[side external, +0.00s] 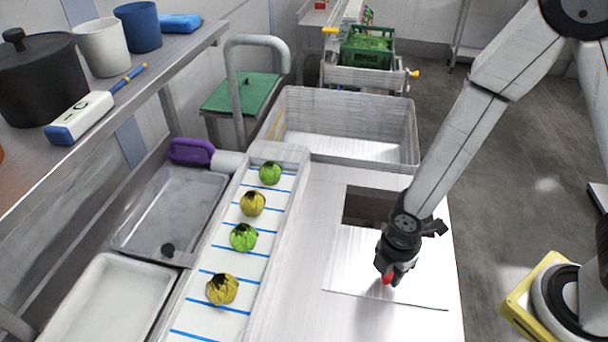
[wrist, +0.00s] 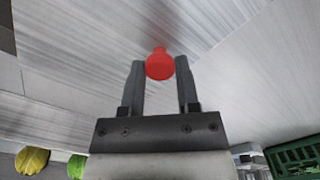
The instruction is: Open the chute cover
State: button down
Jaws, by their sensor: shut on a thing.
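The chute cover (side external: 350,268) is a flat, pale metal plate lying on the worktop in the side view. Its red knob (side external: 387,280) shows just under my gripper (side external: 389,272). In the wrist view the red knob (wrist: 160,64) sits between the two fingertips, and my gripper (wrist: 161,76) is shut on it. The dark square chute opening (side external: 368,206) shows just beyond the cover's far edge. My arm hides part of the opening's right side. I cannot tell whether the cover still lies over some of the opening.
A conveyor (side external: 212,265) with several green and yellow round greens runs left of the cover. A grey basin (side external: 408,140) stands behind the opening, with a green crate (side external: 350,58) farther back. Bare worktop (side external: 290,250) lies between conveyor and cover.

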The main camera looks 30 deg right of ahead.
jog(key=shift+c, duration=1.6)
grip_release()
jog(key=shift+r, duration=0.1)
jog(key=shift+r, duration=3.8)
jog(key=shift+w, duration=0.1)
jog(key=shift+w+d+r+m, duration=0.25)
jog(key=shift+d+m, duration=0.2)
jog(key=shift+m, duration=0.25)
jog(key=w+d+r+m+t, duration=0.1)
jog(key=d+r+m, duration=0.1)
jog(key=d+m, duration=0.3)
jog(key=w+d+r+m+t, duration=0.1)
jog(key=d+r+m, duration=0.1)
jog(key=d+m, duration=0.4)
jog(key=shift+w+r+m+t, duration=0.25)
jog(key=shift+r+m+t, duration=0.05)
jog(key=shift+m, duration=2.5)
